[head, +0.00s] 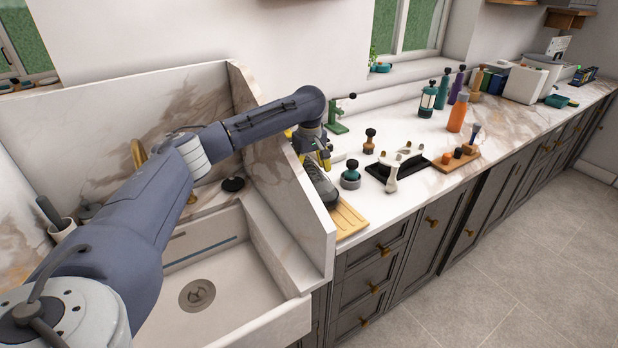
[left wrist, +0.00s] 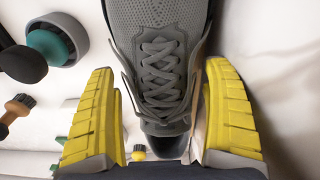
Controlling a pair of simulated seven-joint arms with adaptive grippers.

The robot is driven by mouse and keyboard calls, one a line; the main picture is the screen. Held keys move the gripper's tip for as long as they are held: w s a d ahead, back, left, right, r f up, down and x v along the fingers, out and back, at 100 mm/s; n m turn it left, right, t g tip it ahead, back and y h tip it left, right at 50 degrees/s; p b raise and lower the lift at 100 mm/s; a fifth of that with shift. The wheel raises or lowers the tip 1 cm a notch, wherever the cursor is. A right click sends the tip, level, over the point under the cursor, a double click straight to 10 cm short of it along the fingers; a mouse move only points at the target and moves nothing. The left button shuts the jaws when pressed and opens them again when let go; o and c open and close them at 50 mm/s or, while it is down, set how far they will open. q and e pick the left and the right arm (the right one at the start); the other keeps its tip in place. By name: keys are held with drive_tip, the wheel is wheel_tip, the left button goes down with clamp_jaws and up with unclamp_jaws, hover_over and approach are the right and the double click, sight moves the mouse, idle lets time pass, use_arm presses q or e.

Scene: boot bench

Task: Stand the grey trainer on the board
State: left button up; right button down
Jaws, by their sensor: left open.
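The grey trainer (head: 319,183) stands upright at the near left of the worktop, beside the marble side panel, which hides part of it. Its front end is at the wooden board (head: 347,220); the panel keeps me from telling how much of its sole rests on the board. My left gripper (head: 318,160) is over the rear part of the trainer. In the left wrist view the open yellow fingers (left wrist: 168,120) stand on either side of the laced grey trainer (left wrist: 160,65), with a visible gap on the left side. My right gripper is not in view.
The marble side panel (head: 295,195) rises along the left, next to the sink (head: 200,290).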

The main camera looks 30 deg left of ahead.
use_arm(q)
wheel_tip(320, 180, up, 10)
drive_tip(key=shift+s+f, duration=0.15)
drive_tip(key=shift+f, duration=0.05)
idle(0.5)
drive_tip(key=shift+c, duration=0.4)
drive_tip(key=shift+o, duration=0.4)
